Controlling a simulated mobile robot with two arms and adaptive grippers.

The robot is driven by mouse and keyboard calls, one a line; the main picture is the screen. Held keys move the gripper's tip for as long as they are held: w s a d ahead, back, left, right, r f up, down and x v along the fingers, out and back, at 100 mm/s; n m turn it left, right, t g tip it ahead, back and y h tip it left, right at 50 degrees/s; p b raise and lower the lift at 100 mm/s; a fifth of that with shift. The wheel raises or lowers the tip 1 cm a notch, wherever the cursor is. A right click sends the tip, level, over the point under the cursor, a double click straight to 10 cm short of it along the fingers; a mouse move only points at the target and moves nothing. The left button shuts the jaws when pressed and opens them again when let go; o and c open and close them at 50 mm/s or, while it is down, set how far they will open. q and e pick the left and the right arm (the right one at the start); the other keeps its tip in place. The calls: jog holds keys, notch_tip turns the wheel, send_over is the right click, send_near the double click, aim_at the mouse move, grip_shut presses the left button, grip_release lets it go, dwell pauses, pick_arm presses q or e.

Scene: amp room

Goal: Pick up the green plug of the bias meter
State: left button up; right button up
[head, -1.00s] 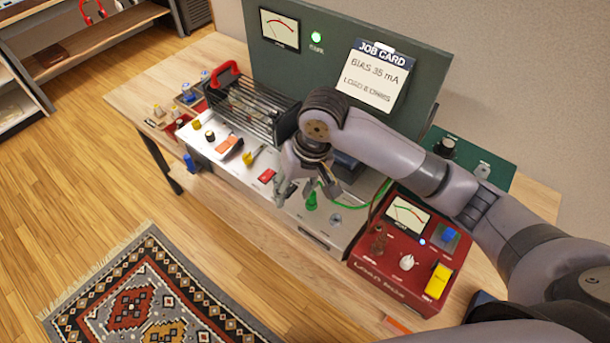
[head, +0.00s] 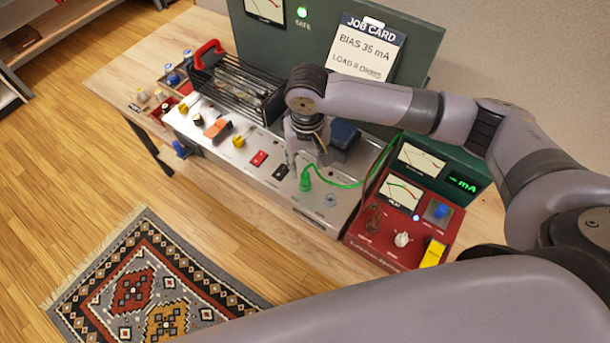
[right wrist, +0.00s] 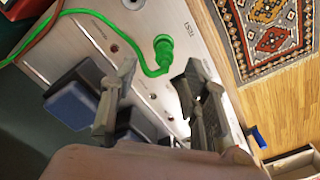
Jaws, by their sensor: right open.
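The green plug (head: 305,181) stands upright on the front right of the silver amp chassis (head: 225,152), with its green lead (head: 345,184) running right toward the dark green bias meter (head: 418,160). My right gripper (head: 306,160) is open and empty, close to the plug in the head view. In the right wrist view the plug (right wrist: 163,48) shows just beyond the fingertips of my right gripper (right wrist: 160,70), roughly between them, with its lead (right wrist: 147,70) curving left. The fingers do not appear to touch the plug. My left gripper is not in view.
A red load box (head: 400,225) stands right of the chassis. A black tube cage (head: 238,88) and a dark blue transformer (head: 345,138) rise from the chassis. A green panel with a job card (head: 367,47) stands behind. Free table (head: 265,225) shows in front.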

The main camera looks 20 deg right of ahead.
aim_at(305, 172)
jog(key=shift+f, duration=0.55)
jog(key=shift+s+a+f+p, duration=0.1)
jog(key=shift+f+p, duration=0.2)
jog(key=shift+f, duration=0.1)
notch_tip(305, 172, down, 4)
jog(key=shift+a+r+p, duration=0.15)
jog(key=shift+r+p, duration=0.05)
jog(key=shift+p, duration=0.25)
jog(key=shift+f, duration=0.35)
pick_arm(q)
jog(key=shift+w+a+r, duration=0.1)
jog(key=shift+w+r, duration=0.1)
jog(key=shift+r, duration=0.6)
pick_arm(e)
jog(key=shift+c, duration=0.2)
grip_shut()
